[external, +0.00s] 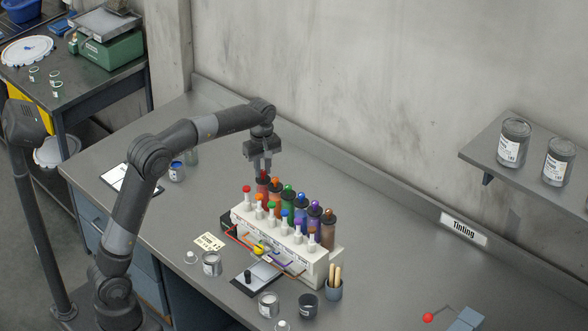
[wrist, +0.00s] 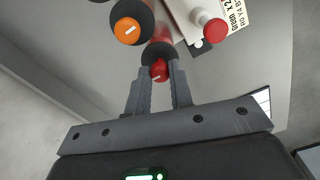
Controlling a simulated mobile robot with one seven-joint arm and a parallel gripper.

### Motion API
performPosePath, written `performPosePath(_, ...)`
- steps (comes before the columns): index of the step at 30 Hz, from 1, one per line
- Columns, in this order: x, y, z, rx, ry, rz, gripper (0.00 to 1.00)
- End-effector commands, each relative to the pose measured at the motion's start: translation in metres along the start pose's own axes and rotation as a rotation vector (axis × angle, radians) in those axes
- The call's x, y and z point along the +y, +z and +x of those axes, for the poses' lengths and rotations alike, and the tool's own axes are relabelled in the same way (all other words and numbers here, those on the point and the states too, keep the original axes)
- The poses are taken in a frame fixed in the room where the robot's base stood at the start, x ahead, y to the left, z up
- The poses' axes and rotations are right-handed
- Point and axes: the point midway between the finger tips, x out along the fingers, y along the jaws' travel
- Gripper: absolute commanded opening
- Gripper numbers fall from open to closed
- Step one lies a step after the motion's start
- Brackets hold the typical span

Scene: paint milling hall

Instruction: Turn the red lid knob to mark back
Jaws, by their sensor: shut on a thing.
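The red lid knob (wrist: 159,71) sits on top of the red canister, at the far left end of the back row of the tinting dispenser. A pale mark line shows on the knob in the wrist view. My gripper (wrist: 160,80) is shut on this knob, one finger on each side. In the external view my gripper (external: 263,164) comes down from above onto the red canister (external: 263,184), and the fingers hide most of the knob. The white dispenser (external: 325,262) stands on the grey bench.
The orange lid knob (wrist: 127,31) is close beside my gripper. A red-topped white plunger (wrist: 212,28) stands in front. Cans, a cup with sticks (external: 334,289) and a label card (external: 209,241) lie around the dispenser. The bench behind it is clear up to the wall.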

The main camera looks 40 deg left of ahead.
Motion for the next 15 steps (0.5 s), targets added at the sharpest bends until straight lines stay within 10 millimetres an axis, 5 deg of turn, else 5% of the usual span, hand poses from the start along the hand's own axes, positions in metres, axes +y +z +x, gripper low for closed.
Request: performPosePath(15, 0.0006, -0.0009, -0.0013, 0.002, 0.005, -0.06, 0.0)
